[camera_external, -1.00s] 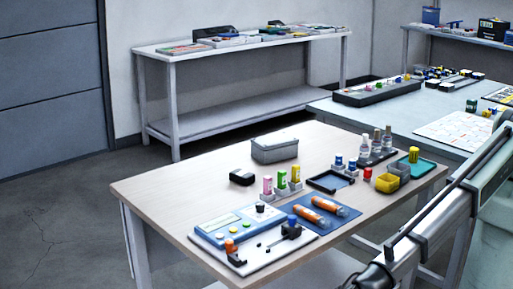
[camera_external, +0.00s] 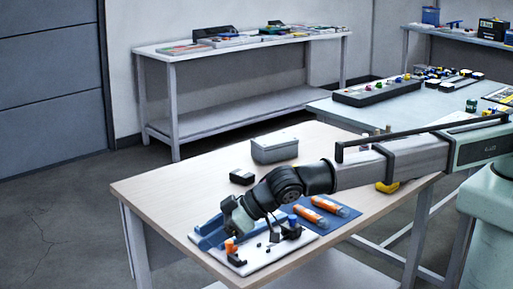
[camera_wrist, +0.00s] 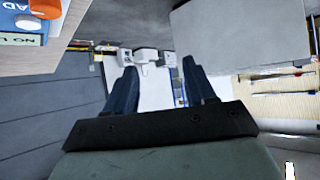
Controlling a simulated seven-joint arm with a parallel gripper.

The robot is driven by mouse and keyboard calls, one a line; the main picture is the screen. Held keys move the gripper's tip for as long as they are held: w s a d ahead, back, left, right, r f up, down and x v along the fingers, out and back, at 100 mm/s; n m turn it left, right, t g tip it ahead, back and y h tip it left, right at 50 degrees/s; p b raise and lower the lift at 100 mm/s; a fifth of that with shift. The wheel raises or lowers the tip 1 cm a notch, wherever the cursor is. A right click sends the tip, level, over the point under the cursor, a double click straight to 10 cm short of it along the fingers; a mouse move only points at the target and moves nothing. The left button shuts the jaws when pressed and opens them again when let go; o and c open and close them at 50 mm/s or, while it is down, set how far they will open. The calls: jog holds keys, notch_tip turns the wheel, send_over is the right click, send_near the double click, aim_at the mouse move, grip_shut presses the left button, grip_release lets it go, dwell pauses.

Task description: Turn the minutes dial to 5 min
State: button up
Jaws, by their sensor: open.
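My gripper (camera_external: 210,232) is over the front left of the near table, low above a white board (camera_external: 262,256) that carries small fittings. Its two dark blue fingers stand apart with nothing between them in the wrist view (camera_wrist: 160,80). The blue panel with buttons and a black knob is largely hidden behind my gripper and arm in the external view. I cannot pick out the minutes dial there. In the wrist view, an orange round part (camera_wrist: 46,8) and a white round part (camera_wrist: 27,22) show at the top left, beside cut-off lettering, clear of the fingers.
An orange-topped fitting (camera_external: 231,247) stands on the board, close to the fingers. Orange tools (camera_external: 327,204) lie on a blue mat to the right. A grey box (camera_external: 274,149) and a small black block (camera_external: 241,177) stand farther back. The table's left part is clear.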

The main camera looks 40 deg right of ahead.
jog(key=w+d+r+m+g+h, duration=0.2)
jog(key=w+d+r+m+h, duration=0.15)
jog(key=d+m, duration=0.4)
jog(key=w+d+r+m+g+h, duration=0.25)
jog(key=w+d+m, duration=0.25)
jog(key=d, duration=0.5)
jog(key=w+d+r+m+g+h, duration=0.2)
jog(key=w+d+r+m+h, duration=0.15)
jog(key=d+m, duration=0.4)
jog(key=shift+n+y, duration=0.4)
jog(key=shift+y, duration=0.05)
jog(key=f, duration=1.4)
jog(key=shift+w+d+f, duration=0.1)
jog(key=shift+w+d, duration=0.1)
jog(key=shift+d, duration=0.15)
grip_shut()
